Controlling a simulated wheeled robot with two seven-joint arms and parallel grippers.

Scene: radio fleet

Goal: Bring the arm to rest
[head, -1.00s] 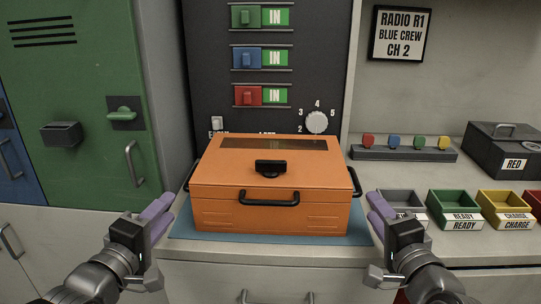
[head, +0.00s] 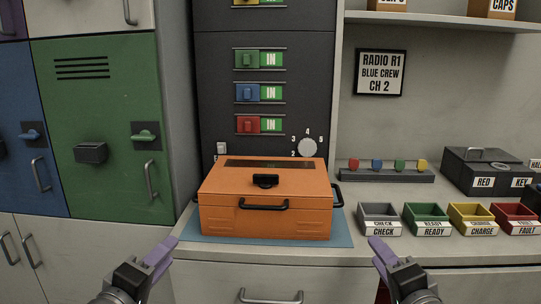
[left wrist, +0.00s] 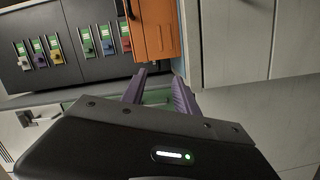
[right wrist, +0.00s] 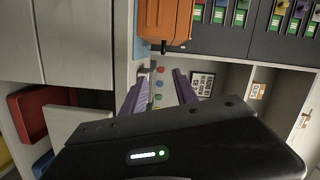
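My left gripper (head: 164,248) is low in the head view, in front of the counter and left of the orange case (head: 265,212). Its two purple fingers stand apart with nothing between them in the left wrist view (left wrist: 158,77). My right gripper (head: 379,247) is at the same height to the right of the case. Its fingers are also apart and empty in the right wrist view (right wrist: 162,76). The orange case is closed, with a black latch and handles. It sits on a blue mat (head: 343,240), clear of both grippers.
Open bins (head: 380,220) labelled CHECK, READY, CHARGE and FAULT stand on the counter at right. A dark box (head: 484,170) is behind them. A black panel (head: 215,125) with coloured switches rises behind the case. A green locker (head: 95,200) is at left. The drawer front (head: 270,275) is below.

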